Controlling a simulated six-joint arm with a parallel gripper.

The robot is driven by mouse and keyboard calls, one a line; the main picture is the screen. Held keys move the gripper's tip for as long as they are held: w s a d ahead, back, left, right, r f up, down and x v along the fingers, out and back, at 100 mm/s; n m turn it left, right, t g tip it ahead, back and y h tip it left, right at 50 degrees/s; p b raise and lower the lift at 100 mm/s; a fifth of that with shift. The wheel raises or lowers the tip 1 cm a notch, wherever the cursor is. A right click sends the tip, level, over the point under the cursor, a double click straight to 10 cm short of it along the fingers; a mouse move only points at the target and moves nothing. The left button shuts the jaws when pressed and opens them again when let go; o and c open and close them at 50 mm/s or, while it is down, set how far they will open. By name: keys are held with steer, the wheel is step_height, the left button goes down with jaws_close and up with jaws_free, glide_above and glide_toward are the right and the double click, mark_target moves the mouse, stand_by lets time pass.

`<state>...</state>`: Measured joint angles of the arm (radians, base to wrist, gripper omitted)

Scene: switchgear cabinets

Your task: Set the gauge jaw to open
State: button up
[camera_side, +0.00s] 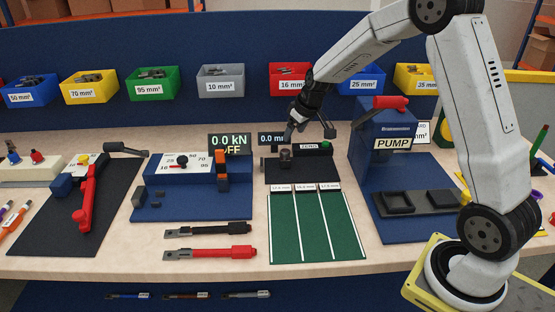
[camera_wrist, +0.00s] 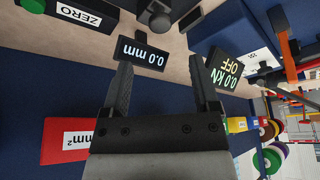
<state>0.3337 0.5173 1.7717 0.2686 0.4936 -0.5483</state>
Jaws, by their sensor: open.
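The gauge is a low black device (camera_side: 318,173) at the middle of the bench, with a ZERO label (camera_side: 310,147) and a green button (camera_side: 325,145). A small dark block (camera_side: 286,157) at its left may be the jaw; its position is hard to tell. The gauge's display (camera_wrist: 143,53) reads 0.0 mm and appears upside down in the wrist view. A dark round knob (camera_wrist: 158,18) shows beyond it. My gripper (camera_side: 309,131) is open and empty above the gauge. In the wrist view its fingers (camera_wrist: 160,66) stand wide apart, the display showing between and beyond them.
The PUMP press (camera_side: 385,140) stands close to the right. A crimp tester with a display (camera_side: 230,143) reading 0.0 kN OFF is to the left. A green mat (camera_side: 315,225) lies in front. Labelled bins (camera_side: 220,82) line the back wall.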

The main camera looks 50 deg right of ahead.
mark_target(285, 151)
steer(key=shift+x, duration=3.9)
steer(key=shift+c, duration=0.2)
jaws_close()
